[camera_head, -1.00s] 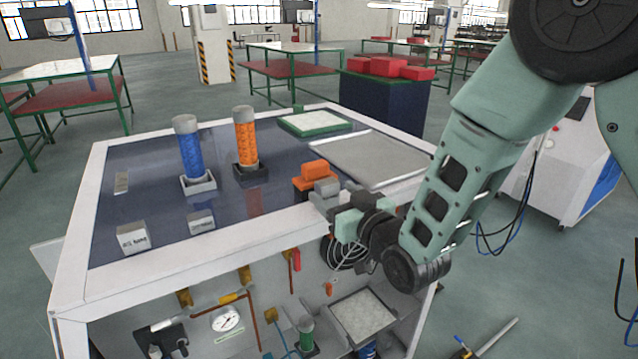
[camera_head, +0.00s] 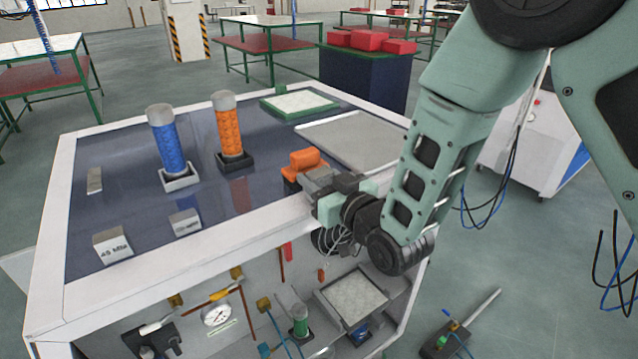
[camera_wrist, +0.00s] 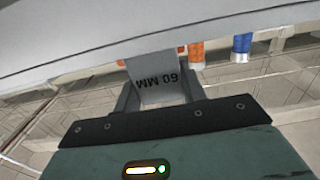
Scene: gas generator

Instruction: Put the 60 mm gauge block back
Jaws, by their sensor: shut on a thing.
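The 60 mm gauge block (camera_wrist: 158,88) is a grey block with dark "60 MM" lettering, upside down in the wrist view. My gripper (camera_wrist: 158,95) is shut on it, one finger on each side. In the head view my gripper (camera_head: 318,186) is over the near right part of the bench top (camera_head: 130,165), close beside an orange block (camera_head: 304,160). The held block is hard to make out there. A block marked "45 MM" (camera_head: 113,248), a second labelled grey block (camera_head: 186,222) and a small thin block (camera_head: 95,181) stand at the left.
A blue cylinder (camera_head: 167,143) and an orange cylinder (camera_head: 228,128) stand in holders mid-bench. A grey tray (camera_head: 352,140) and green-framed plate (camera_head: 299,102) lie behind. The bench's white rim (camera_head: 235,231) runs below my gripper. The blue surface between the left blocks and cylinders is mostly clear.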

